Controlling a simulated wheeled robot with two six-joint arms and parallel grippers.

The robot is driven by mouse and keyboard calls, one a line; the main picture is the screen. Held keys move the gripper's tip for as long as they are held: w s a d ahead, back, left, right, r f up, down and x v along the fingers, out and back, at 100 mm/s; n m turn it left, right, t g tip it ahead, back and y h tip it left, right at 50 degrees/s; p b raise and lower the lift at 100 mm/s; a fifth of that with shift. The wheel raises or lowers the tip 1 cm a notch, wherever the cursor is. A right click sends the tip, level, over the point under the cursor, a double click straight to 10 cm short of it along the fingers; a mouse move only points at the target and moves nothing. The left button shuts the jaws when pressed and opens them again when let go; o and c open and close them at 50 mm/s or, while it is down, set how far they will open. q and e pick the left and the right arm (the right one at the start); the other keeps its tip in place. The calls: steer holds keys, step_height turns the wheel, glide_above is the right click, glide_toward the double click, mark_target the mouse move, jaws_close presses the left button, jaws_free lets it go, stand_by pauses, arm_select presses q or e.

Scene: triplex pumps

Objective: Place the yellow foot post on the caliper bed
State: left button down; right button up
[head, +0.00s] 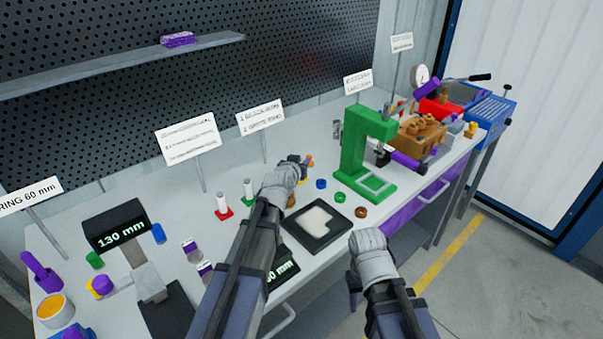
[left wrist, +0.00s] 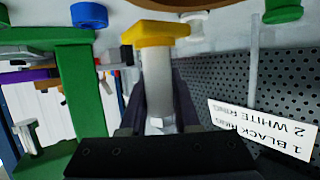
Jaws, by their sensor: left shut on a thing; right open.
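My left gripper (head: 303,164) is shut on the yellow foot post and holds it over the bench. In the left wrist view the post's white shaft (left wrist: 158,82) is between the dark fingers, with its yellow foot (left wrist: 155,33) at the far end. In the head view the post is mostly hidden by the gripper. The caliper, with a black "130 mm" display (head: 118,229) and a grey bed (head: 148,283), is at the bench's left, well apart from the post. My right gripper (head: 353,292) is open and empty, beyond the bench's front edge.
White posts with a red foot (head: 222,206) and a green foot (head: 249,191) stand left of my left gripper. A black tray with a white insert (head: 316,222), a green press (head: 362,155) and loose blue and brown rings are to the right. Sign stands line the back.

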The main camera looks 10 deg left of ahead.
arm_select(q)
step_height(320, 180, down, 3)
steer(key=b, duration=0.2)
steer(key=shift+f+b, duration=0.2)
steer(key=shift+b, duration=0.15)
steer(key=shift+r, duration=0.15)
steer(key=c, duration=1.1)
jaws_free()
steer(key=o, duration=0.5)
steer(key=shift+c, duration=0.2)
